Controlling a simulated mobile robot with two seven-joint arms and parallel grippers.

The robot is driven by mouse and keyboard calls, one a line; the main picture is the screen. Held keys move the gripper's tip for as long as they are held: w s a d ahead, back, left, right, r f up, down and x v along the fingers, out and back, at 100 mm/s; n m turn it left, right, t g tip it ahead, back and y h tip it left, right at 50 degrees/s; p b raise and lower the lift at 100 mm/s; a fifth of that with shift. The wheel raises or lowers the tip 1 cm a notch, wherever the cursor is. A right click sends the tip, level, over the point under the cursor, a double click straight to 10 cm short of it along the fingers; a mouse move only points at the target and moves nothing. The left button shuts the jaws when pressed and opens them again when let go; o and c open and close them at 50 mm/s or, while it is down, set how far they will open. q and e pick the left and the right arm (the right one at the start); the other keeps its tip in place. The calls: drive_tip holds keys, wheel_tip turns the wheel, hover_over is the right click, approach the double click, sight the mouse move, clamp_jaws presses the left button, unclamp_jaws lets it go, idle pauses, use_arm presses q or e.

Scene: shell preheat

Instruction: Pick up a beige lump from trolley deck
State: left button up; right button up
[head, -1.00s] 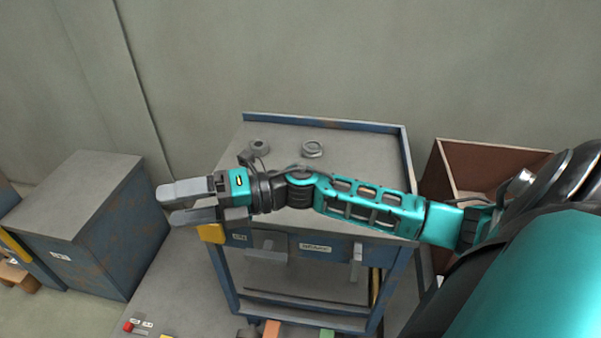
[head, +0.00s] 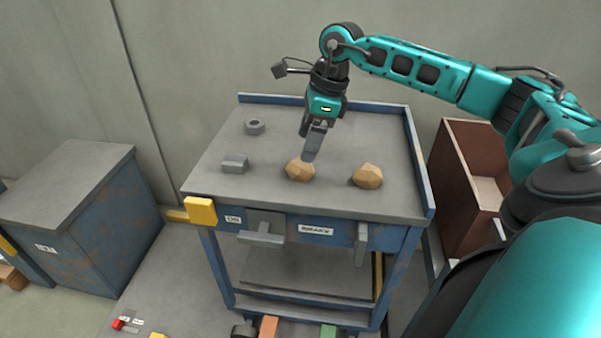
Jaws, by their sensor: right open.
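Two beige lumps lie on the grey trolley deck (head: 255,190). The left beige lump (head: 299,171) is near the middle of the deck, towards its front. The right beige lump (head: 367,176) lies to its right, apart from it. My right gripper (head: 311,152) points down over the left lump, with its fingers just above or behind it; I cannot tell whether they touch it. The gripper is open and holds nothing that I can see. One finger largely hides the other. My left gripper is not in view.
A grey ring (head: 255,127) and a grey block (head: 235,163) lie on the deck's left side. A raised blue rim runs along the deck's back and right. A brown open box (head: 463,190) stands right of the trolley, a blue-grey cabinet (head: 85,215) left.

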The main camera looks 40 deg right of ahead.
sight(303, 164)
drive_tip(key=shift+x, duration=1.15)
drive_tip(key=x, duration=0.1)
drive_tip(key=b+x, duration=0.1)
drive_tip(key=x, duration=0.2)
drive_tip(key=shift+s+d+f+b, duration=0.15)
drive_tip(key=shift+d+f+b, duration=0.1)
drive_tip(key=shift+d+b, duration=0.1)
drive_tip(key=shift+a+f, duration=0.1)
drive_tip(key=shift+f, duration=0.2)
drive_tip(key=shift+c, duration=0.3)
drive_tip(key=c, duration=1.1)
drive_tip(key=shift+r, duration=0.1)
drive_tip(key=shift+r, duration=0.1)
